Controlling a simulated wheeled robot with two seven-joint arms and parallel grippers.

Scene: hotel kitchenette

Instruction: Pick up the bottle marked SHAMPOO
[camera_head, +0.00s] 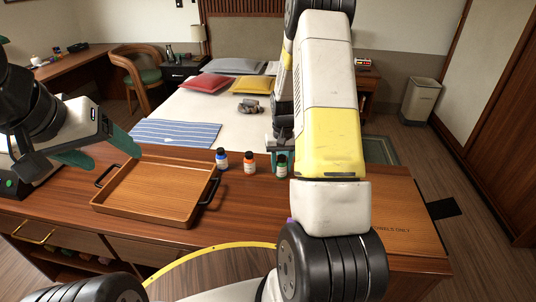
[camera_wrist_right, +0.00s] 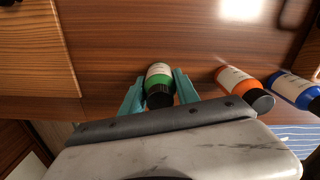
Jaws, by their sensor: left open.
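Three small bottles with white labels and black caps stand on the wooden counter: a blue bottle (camera_head: 221,159), an orange bottle (camera_head: 249,162) and a green bottle (camera_head: 282,166). The label words are too small to read. My right gripper (camera_head: 278,150) is at the green bottle. In the right wrist view, its teal fingers (camera_wrist_right: 159,90) lie close against both sides of the green bottle (camera_wrist_right: 159,72). The orange bottle (camera_wrist_right: 236,80) and blue bottle (camera_wrist_right: 291,88) stand apart to the right there. My left gripper (camera_head: 105,155) is open and empty above the tray's left side.
An empty wooden tray (camera_head: 150,212) with black handles sits on the counter left of the bottles. A wooden board (camera_head: 400,215) with dark lettering lies at right, partly hidden by my right arm. A bed with cushions stands behind the counter.

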